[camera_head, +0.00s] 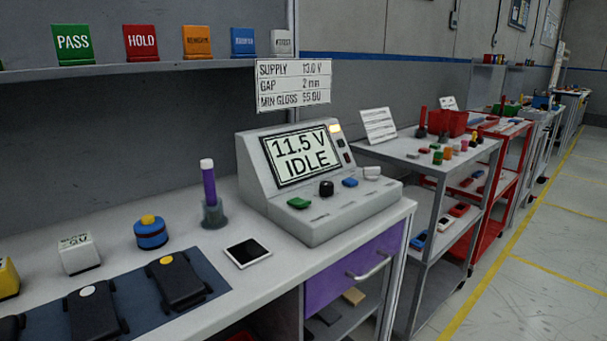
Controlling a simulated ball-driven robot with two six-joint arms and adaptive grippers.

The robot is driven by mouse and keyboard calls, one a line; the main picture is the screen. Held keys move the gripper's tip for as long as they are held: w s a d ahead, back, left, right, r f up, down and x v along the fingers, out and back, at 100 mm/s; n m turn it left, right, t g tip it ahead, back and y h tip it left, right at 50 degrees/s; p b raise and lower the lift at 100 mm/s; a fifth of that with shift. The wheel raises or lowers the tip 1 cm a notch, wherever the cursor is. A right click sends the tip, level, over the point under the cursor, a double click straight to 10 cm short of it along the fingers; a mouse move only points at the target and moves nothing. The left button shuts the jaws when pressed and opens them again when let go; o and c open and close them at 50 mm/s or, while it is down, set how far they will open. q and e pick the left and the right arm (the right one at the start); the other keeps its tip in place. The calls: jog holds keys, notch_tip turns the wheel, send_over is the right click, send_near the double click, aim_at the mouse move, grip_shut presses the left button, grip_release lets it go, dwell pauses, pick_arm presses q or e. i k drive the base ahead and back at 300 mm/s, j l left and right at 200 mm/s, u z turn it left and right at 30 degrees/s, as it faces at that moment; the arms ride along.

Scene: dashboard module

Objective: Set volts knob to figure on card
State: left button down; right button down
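The grey test console (310,185) stands on the workbench near its right end. Its screen (301,154) reads "11.5 V" and "IDLE". A black round knob (326,188) sits on the console's sloped front, between a green button (298,203) and a blue button (350,182). A pale button (371,172) is further right. The white card (293,84) above the console reads "SUPPLY 13.0 V", "GAP 2 mm" and a "MIN GLOSS" line that is small to read. Neither of my grippers shows in the head view.
On the bench are a purple-handled tool in a holder (212,195), a dark-faced tablet (247,252), a blue and yellow round item (151,232), a white block (78,253) and a dark mat (215,296) with black modules. A shelf (170,66) holds coloured signs. Carts stand at right.

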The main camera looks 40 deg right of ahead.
aim_at(326, 188)
jog(key=z, duration=1.25)
